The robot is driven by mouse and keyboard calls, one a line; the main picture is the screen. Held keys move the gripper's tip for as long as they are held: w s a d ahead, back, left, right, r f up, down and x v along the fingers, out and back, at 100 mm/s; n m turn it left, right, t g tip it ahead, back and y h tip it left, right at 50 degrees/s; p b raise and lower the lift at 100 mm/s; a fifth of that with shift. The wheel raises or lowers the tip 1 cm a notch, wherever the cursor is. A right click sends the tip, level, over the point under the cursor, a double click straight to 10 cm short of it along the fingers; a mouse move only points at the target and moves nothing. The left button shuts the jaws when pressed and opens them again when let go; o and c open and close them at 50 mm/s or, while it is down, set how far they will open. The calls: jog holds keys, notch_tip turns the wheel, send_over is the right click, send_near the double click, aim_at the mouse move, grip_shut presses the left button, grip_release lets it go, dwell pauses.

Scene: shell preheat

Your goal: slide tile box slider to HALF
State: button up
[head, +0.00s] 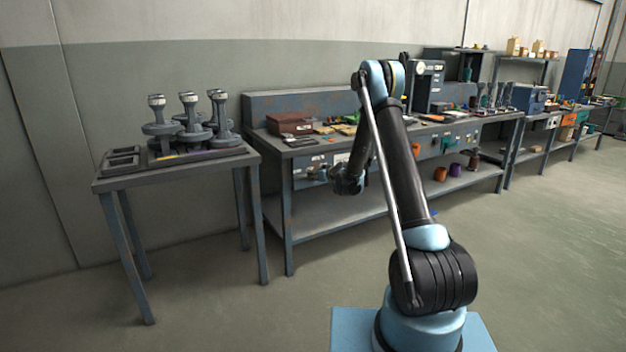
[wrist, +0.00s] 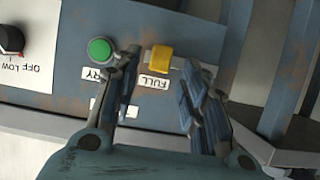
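A yellow slider knob (wrist: 160,58) shows in the wrist view on a blue-grey panel. It stands at the FULL label (wrist: 153,82), which appears upside down. My gripper (wrist: 163,60) is open, with one finger on each side of the knob and a visible gap on both sides. I cannot tell how far the fingertips are from the panel. No HALF label is readable; another pale label is partly hidden by the left finger. In the head view my gripper (head: 347,181) is low in front of the workbench, and the slider cannot be made out there.
A green button (wrist: 99,50) is just left of the left finger. A black dial (wrist: 10,40) with OFF and LOW marks is farther left. In the head view, a small table (head: 178,172) with grey stands is left of the workbench (head: 330,215). The floor in front is clear.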

jog(key=shift+x, duration=1.65)
grip_shut()
